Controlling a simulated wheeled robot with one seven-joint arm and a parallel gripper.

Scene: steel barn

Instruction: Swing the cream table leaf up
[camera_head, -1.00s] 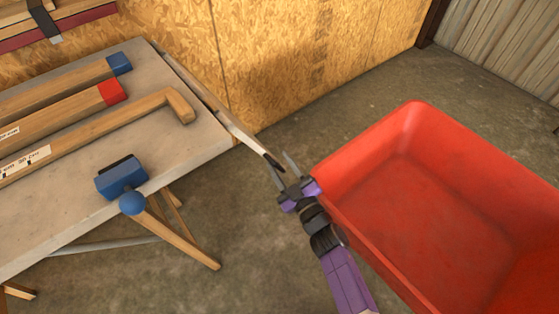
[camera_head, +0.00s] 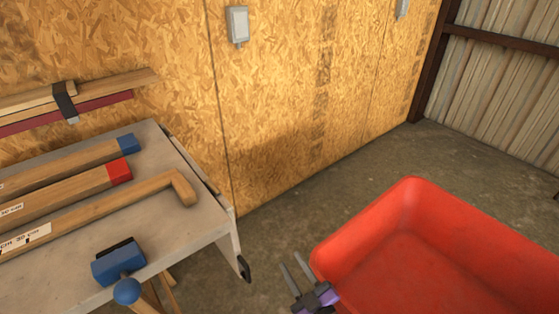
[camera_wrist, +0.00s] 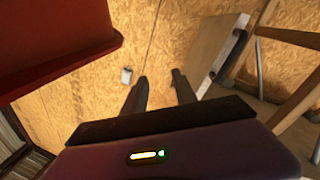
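The cream table leaf (camera_head: 232,246) hangs sloping down from the right end of the workbench (camera_head: 195,230), with a dark piece (camera_head: 243,268) at its lower corner. In the wrist view the leaf (camera_wrist: 212,45) is a pale panel right of the fingers, with a dark strip along its edge. My gripper (camera_head: 293,262) is right of the leaf's lower corner, apart from it. Its two fingers are spread and empty, as the wrist view (camera_wrist: 160,85) also shows. Part of the leaf is hidden behind the bench top.
A red bin (camera_head: 370,225) stands close to the right of my gripper. A wooden cane, blue- and red-ended timbers and a blue clamp (camera_head: 118,262) lie on the bench. The chipboard wall (camera_head: 280,120) is behind. Bare floor (camera_head: 290,212) lies between bench and bin.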

